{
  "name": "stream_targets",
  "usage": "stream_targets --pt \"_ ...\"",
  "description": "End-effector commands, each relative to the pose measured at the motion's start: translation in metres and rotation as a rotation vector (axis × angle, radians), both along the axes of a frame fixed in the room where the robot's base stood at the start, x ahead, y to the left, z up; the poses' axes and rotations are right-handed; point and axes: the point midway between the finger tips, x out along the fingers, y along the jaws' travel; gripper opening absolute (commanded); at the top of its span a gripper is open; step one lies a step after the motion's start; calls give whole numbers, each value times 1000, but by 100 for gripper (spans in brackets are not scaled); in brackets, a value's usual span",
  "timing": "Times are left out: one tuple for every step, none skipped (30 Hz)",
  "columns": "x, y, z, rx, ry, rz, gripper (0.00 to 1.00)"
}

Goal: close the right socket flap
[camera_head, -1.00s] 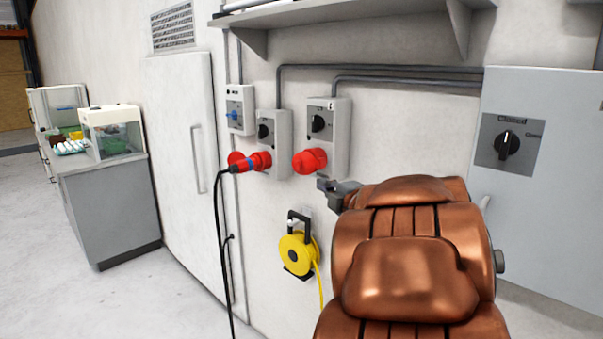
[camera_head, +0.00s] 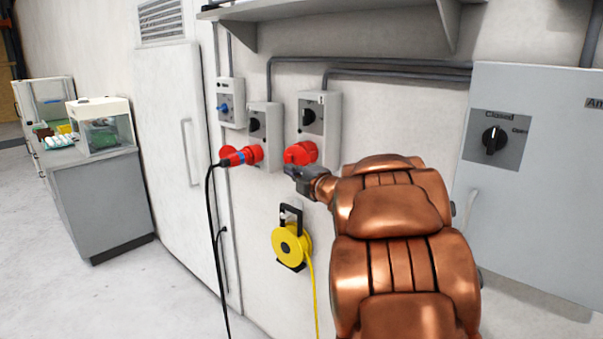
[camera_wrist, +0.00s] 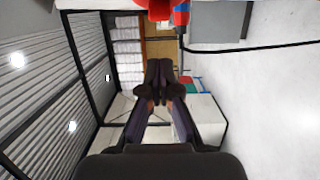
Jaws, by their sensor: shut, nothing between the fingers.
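The right socket (camera_head: 301,153) is red and sits at the lower end of a grey wall box (camera_head: 326,125) with a black rotary switch. Its red flap shows at the socket's front, but the flap's exact angle is hard to make out. My gripper (camera_head: 291,172) is shut and empty, just below the right socket; I cannot tell whether it touches it. In the wrist view my closed fingers (camera_wrist: 160,68) point away, with red socket parts (camera_wrist: 160,8) at the top edge. The left socket (camera_head: 229,152) holds a red and blue plug (camera_head: 243,156) with a black cable.
A yellow cable reel (camera_head: 291,245) hangs on the wall below the sockets. A grey cabinet (camera_head: 535,180) with a black switch stands at right. A shelf (camera_head: 330,12) runs above. The black plug cable (camera_head: 211,240) hangs at left. The floor (camera_head: 130,295) is open at lower left.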

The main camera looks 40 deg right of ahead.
Motion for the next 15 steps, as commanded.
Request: stream_targets --pt "8 1 1 0 0 4 0" --pt "12 2 1 0 0 4 0" --pt "16 -1 1 1 0 3 0" --pt "18 -4 2 0 0 2 0" --pt "20 -7 2 0 0 2 0" --pt "22 -10 2 0 -1 1 0" --pt "24 -12 2 0 -1 1 0" --pt "26 -14 2 0 -1 0 0" --pt "28 -16 2 0 -1 0 0" --pt "30 -18 2 1 0 0 0" --pt "32 -19 1 1 0 0 0" --pt "33 -21 1 1 0 -1 0" --pt "35 -23 0 2 1 -1 0" --pt "36 -24 0 2 1 -1 0" --pt "37 -25 0 1 1 -1 0"
